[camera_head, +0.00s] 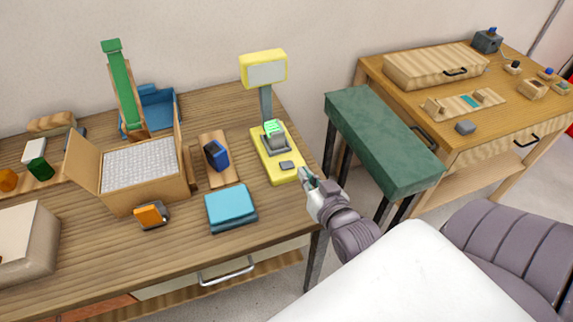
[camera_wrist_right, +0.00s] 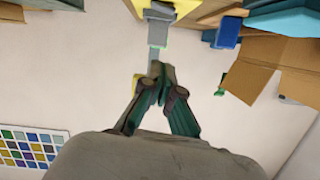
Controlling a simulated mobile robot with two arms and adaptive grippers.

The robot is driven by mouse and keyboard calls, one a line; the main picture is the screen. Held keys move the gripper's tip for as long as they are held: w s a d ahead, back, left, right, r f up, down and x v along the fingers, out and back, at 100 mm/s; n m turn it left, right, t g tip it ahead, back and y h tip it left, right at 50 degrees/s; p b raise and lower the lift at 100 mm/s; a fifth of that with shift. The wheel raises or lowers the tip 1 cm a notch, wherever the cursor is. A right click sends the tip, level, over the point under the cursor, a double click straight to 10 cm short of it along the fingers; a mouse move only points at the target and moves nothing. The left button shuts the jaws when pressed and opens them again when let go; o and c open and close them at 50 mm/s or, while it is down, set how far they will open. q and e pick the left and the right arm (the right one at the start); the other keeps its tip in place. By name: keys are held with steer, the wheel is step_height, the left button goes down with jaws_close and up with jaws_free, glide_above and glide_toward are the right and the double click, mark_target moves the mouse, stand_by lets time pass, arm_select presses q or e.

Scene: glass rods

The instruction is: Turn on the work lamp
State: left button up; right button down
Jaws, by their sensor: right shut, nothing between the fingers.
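A yellow work lamp stands on the wooden table, with its base (camera_head: 262,160), a grey post (camera_head: 266,104) and a yellow head (camera_head: 263,56) with a pale grey panel. I see no glow on the panel. A green and grey part (camera_head: 274,136) sits on the base, with a small dark grey pad (camera_head: 287,165) in front of it. My right gripper (camera_head: 304,173) is shut and empty, close to the base's front right corner; I cannot tell whether it touches. In the right wrist view its fingertips (camera_wrist_right: 161,74) are together below a grey part (camera_wrist_right: 158,14). My left gripper is not in view.
Left of the lamp are a wooden stand with a blue object (camera_head: 216,154), a blue book-like stack (camera_head: 231,206) and an open cardboard box (camera_head: 148,190). A green bench (camera_head: 380,135) stands to the right, beside a second wooden table (camera_head: 470,130).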

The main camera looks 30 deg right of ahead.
steer(key=p, duration=0.2)
glide_above(286, 173)
steer(key=shift+s+d+f, duration=0.1)
steer(key=shift+d+f, duration=0.1)
steer(key=shift+f, duration=0.35)
steer(key=shift+d+f, duration=0.15)
steer(key=shift+f, duration=0.4)
steer(key=f, duration=0.3)
steer(key=shift+a, duration=0.2)
steer(key=shift+a+f, duration=0.15)
steer(key=shift+f, duration=0.5)
